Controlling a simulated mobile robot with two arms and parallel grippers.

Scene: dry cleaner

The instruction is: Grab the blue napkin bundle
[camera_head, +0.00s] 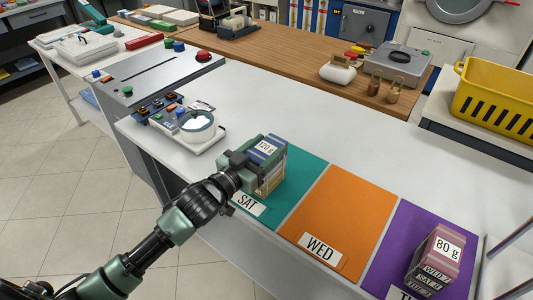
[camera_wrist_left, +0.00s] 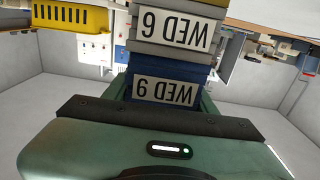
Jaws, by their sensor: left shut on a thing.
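My left gripper (camera_head: 250,166) comes in from the lower left over the teal SAT mat (camera_head: 308,172). It is shut on the blue napkin bundle (camera_head: 268,149), which has a white "120 g" label on top. In the left wrist view the blue bundle (camera_wrist_left: 150,71) sits between the jaws, with upside-down WED labels. A tan-yellow part (camera_head: 270,181) shows beneath the blue in the head view. The gripper hides much of the bundle, and I cannot tell whether it is lifted. My right gripper is not in view.
An orange WED mat (camera_head: 345,210) lies beside the teal one. A purple mat (camera_head: 400,237) holds a purple-grey bundle (camera_head: 436,258) labelled 80 g. A scale-like device (camera_head: 195,125) stands left of the gripper. The white counter behind the mats is clear. A yellow basket (camera_head: 495,100) is at right.

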